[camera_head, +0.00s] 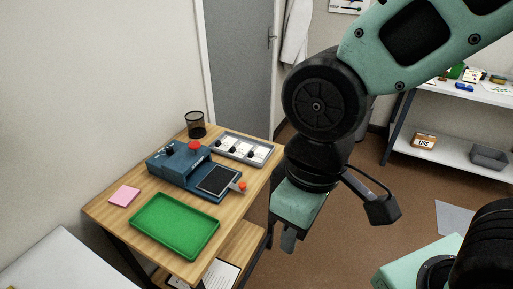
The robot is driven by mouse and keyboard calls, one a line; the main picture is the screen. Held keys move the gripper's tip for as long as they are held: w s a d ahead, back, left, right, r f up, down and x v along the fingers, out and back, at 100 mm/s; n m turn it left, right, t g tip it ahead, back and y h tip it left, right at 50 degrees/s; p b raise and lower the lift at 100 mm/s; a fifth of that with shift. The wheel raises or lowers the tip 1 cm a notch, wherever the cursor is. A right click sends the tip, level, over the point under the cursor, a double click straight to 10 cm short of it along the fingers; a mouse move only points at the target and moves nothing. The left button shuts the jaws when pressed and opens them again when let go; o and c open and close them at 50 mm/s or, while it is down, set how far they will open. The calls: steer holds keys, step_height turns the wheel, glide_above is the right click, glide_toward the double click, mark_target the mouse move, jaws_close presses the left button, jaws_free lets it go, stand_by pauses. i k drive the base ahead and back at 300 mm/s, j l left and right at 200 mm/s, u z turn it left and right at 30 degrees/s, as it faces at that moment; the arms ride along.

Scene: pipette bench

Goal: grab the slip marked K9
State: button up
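A grey holder (225,138) at the back right of the wooden table has several white slips (240,149) in a row, with small dark pieces beside them. Any marks on the slips are too small to read, so I cannot tell which one is K9. My gripper (288,242) hangs in front of the table's right edge in the picture, pointing down, apart from the slips. Its fingers are seen edge-on and partly hidden, so its opening does not show.
On the wooden table (118,219) are a blue device (165,160) with a red knob, a green tray (175,225), a pink pad (124,196) and a black mesh cup (196,125). A white paper (220,275) lies on the lower shelf. A shelf unit (450,150) stands at right.

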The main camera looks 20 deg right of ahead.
mark_target(227, 142)
steer(key=i+l+u, duration=0.35)
steer(key=l, duration=0.25)
steer(key=i+l+u, duration=0.35)
steer(key=l, duration=0.35)
steer(key=i+l+u, duration=0.2)
steer(key=l, duration=0.15)
